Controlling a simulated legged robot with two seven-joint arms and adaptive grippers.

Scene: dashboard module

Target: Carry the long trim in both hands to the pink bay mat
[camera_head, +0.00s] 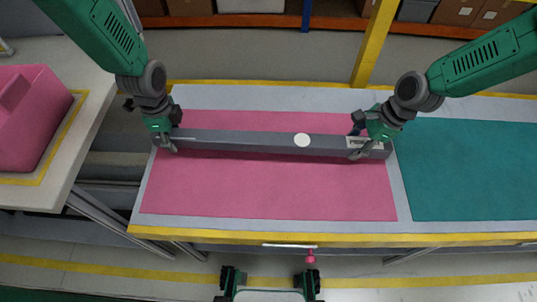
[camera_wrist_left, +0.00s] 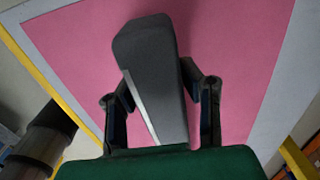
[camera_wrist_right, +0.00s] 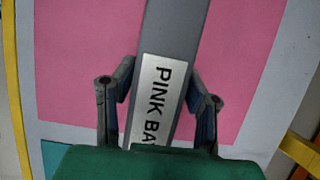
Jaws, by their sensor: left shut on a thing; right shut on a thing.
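The long trim (camera_head: 250,143) is a dark grey bar with a white round spot and a white label near its right end. It lies across the pink bay mat (camera_head: 265,192) in the head view, over the mat's back half; I cannot tell whether it touches the mat. My left gripper (camera_head: 168,140) is shut on the trim near its left end; the left wrist view shows the bar (camera_wrist_left: 155,75) between the fingers. My right gripper (camera_head: 363,143) is shut on it near the right end, by the label reading "PINK BA" (camera_wrist_right: 160,100) in the right wrist view.
A teal mat (camera_head: 465,170) lies to the right on the same yellow-edged table (camera_head: 300,228). A pink case (camera_head: 30,118) stands on a separate table at the left. A yellow post (camera_head: 374,45) rises behind the table. The front half of the pink mat is clear.

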